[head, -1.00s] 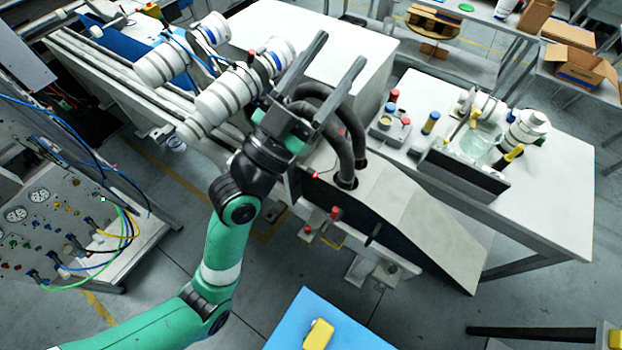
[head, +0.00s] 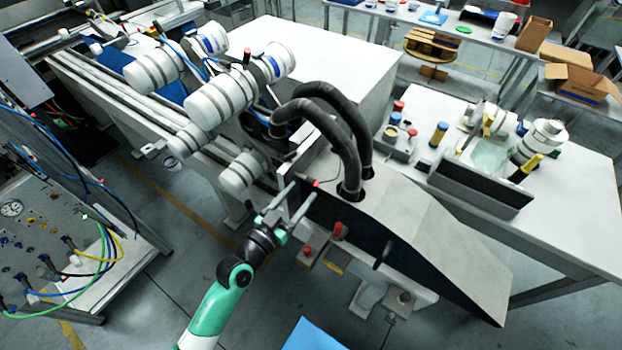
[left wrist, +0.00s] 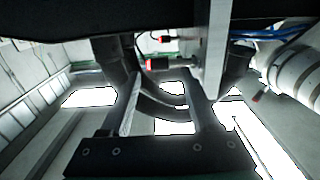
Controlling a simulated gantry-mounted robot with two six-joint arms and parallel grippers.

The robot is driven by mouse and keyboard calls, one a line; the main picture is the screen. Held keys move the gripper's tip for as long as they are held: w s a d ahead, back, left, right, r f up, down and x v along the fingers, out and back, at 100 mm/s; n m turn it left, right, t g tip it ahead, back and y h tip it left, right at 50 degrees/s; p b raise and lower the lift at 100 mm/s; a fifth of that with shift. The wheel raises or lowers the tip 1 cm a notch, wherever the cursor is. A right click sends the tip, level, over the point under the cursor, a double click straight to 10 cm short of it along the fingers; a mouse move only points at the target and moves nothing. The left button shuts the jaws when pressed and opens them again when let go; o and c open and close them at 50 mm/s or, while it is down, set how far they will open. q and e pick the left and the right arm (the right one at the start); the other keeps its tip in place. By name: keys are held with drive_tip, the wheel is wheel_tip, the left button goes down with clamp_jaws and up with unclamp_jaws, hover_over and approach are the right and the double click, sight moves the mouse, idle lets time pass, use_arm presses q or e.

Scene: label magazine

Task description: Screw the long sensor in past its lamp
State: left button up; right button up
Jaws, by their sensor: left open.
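A small red-tipped part (head: 316,183), which looks like a sensor, sticks out beside the dark side of the grey sloped housing (head: 410,225). In the left wrist view a red-ended sensor (left wrist: 157,64) shows beyond and between my finger bars, with a smaller red-tipped one (left wrist: 165,38) above it. I cannot tell which is the long one, and no lit lamp can be made out. My left gripper (head: 300,190) is open and empty, its fingertips close to the red tip in the head view. It also shows in the left wrist view (left wrist: 165,90). My right gripper is not in view.
Two thick black hoses (head: 345,140) curve into the housing top. Large white rollers (head: 235,90) stand behind to the left. A white bench (head: 570,210) with parts is at the right.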

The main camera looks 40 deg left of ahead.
sight(311, 178)
use_arm(q)
drive_tip(key=w, duration=0.5)
drive_tip(key=shift+w+a+b, duration=0.1)
drive_tip(key=shift+w+b, duration=0.2)
drive_tip(key=shift+w, duration=0.05)
clamp_jaws()
